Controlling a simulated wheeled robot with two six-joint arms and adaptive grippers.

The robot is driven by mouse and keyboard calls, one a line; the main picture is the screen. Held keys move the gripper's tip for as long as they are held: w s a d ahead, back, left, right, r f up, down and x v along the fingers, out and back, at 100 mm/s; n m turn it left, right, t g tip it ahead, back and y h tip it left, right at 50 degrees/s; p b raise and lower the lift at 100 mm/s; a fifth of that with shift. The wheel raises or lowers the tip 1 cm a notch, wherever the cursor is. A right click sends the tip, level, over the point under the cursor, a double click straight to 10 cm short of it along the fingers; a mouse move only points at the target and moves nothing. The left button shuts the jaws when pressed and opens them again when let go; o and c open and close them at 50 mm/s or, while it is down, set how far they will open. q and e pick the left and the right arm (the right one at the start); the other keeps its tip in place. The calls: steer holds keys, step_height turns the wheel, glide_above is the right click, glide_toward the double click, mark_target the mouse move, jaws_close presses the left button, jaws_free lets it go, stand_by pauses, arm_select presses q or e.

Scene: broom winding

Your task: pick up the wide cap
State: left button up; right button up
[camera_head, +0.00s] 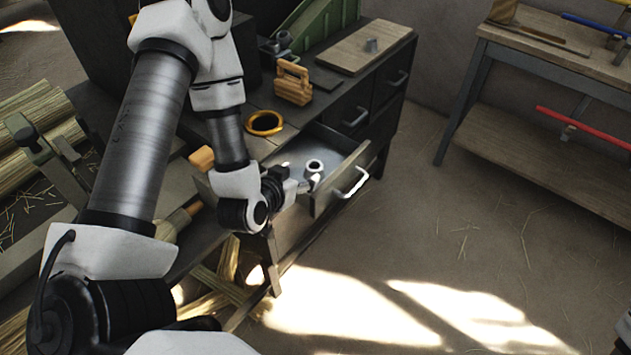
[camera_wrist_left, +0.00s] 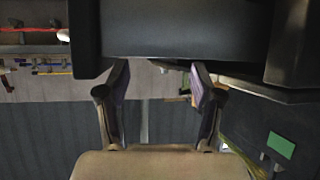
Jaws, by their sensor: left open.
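A small pale metallic piece with a round ring-like top (camera_head: 315,166) shows at the open drawer; it may be the wide cap, but it is too small to be sure. My left gripper (camera_head: 303,186) is just beside it, over the drawer's near side, and I cannot tell whether they touch. In the left wrist view the two fingers of my left gripper (camera_wrist_left: 160,70) stand apart with nothing visible between them. No cap can be made out in that view. My right gripper is not in view.
The open drawer (camera_head: 345,160) has a pale handle (camera_head: 351,182).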

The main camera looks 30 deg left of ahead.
mark_target(319, 164)
arm_select(q)
steer(key=shift+b+x, duration=0.3)
steer(key=shift+x, duration=0.95)
steer(key=x, duration=0.5)
steer(key=shift+w+d, duration=0.1)
steer(key=shift+d, duration=0.15)
steer(key=c, duration=0.6)
